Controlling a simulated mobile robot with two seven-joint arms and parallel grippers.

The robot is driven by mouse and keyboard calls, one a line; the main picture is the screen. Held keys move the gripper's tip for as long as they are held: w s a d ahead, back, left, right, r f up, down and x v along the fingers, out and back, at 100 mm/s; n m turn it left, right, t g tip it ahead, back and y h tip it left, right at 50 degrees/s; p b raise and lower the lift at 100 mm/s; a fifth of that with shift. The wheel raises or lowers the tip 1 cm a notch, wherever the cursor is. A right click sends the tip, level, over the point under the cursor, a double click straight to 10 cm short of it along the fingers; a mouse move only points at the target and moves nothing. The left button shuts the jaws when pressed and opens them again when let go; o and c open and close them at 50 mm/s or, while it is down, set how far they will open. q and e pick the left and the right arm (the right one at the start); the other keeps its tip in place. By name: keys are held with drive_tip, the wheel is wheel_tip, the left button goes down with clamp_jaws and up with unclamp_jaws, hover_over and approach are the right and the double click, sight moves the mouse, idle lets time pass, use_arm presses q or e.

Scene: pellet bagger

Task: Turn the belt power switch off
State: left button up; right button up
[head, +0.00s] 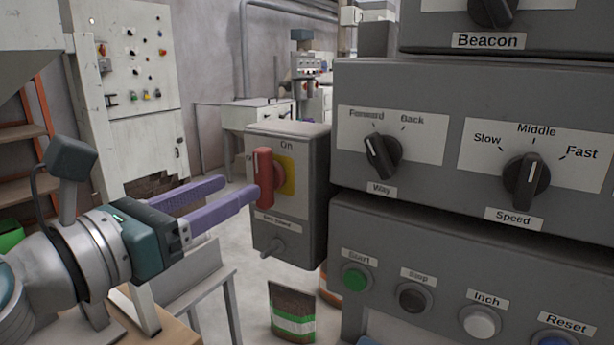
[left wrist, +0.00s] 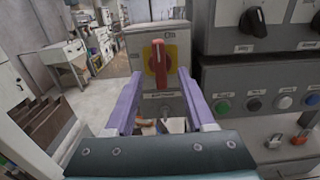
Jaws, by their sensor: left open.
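The belt power switch is a red handle (head: 264,178) on a yellow plate, on the front of a grey box (head: 320,170). The handle stands upright, with its upper end by the "On" label. In the left wrist view the red handle (left wrist: 159,64) is upright, beyond the fingertips and between their lines. My left gripper (head: 240,190) is open, with its purple fingers pointing at the handle; one fingertip appears very close to it in the head view, and I cannot tell if they touch. In the left wrist view the gripper (left wrist: 160,95) holds nothing. My right gripper does not show.
To the right of the switch box stand grey panels with a Way knob (head: 383,157), a Speed knob (head: 526,181) and a row of buttons such as the green Start button (head: 355,278). A small knob sticks out below the switch. A bag (head: 292,312) stands on the floor below.

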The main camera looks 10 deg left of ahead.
sight(258, 176)
use_arm(q)
drive_tip(key=x, duration=0.5)
drive_tip(key=shift+w+d+b, duration=0.1)
drive_tip(key=shift+w+b, duration=0.2)
clamp_jaws()
